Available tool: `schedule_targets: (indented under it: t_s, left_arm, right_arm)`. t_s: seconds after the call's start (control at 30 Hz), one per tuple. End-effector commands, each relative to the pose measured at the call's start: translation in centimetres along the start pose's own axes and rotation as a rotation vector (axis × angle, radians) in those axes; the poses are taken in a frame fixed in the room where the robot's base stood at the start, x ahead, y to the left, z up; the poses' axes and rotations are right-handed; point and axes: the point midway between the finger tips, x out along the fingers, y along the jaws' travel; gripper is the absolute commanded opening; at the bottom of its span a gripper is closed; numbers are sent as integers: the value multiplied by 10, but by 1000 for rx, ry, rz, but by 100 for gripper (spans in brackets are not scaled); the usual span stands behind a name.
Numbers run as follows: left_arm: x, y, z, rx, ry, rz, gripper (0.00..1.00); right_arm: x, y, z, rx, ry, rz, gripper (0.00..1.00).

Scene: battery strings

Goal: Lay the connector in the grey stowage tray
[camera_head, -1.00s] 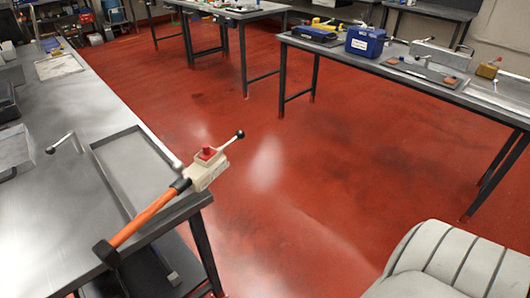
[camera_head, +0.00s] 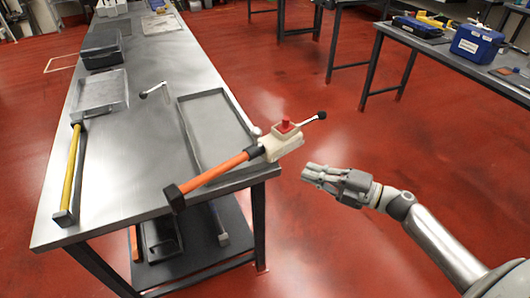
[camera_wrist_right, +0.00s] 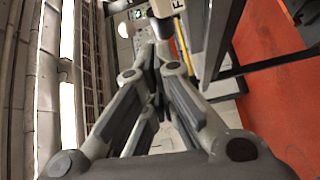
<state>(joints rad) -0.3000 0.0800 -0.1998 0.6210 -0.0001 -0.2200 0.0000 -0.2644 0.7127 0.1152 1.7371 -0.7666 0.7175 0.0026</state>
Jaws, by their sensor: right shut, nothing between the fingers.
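The connector (camera_head: 283,143) has a cream head with a red button, a black-knobbed lever and a thick orange cable (camera_head: 214,174) with a black end. It lies across the near right corner of the steel table, its head out past the edge. A shallow grey tray (camera_head: 201,95) lies flat on the table behind it; the cable and head are at its near end, but I cannot tell whether they touch it. My right gripper (camera_head: 308,173) is shut and empty, right of and below the connector head, apart from it. In the right wrist view its fingers (camera_wrist_right: 158,70) are together. My left gripper is out of view.
A second, light grey tray (camera_head: 100,108) and a dark bin (camera_head: 102,57) stand on the table's left side. A yellow bar (camera_head: 73,170) lies near the left edge. Open red floor separates this table from the one with the blue box (camera_head: 477,42).

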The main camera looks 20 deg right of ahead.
Motion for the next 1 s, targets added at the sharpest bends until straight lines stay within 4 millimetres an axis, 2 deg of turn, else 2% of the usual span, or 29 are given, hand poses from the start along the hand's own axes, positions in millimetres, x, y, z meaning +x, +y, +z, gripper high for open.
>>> schedule_targets:
  t_s: [0.03,0.13,0.37,0.83,1.0]
  left_arm:
    - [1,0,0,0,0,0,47]
    - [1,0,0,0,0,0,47]
    - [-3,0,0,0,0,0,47]
    - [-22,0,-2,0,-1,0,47]
    - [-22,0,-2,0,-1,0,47]
  right_arm:
    - [2,11,-10,-49,45,-6,0]
    - [4,21,-22,-99,94,-14,0]
    - [22,26,-27,-113,106,-12,0]
    - [109,26,-35,-109,104,-10,0]
    - [124,25,-19,-108,102,-12,0]
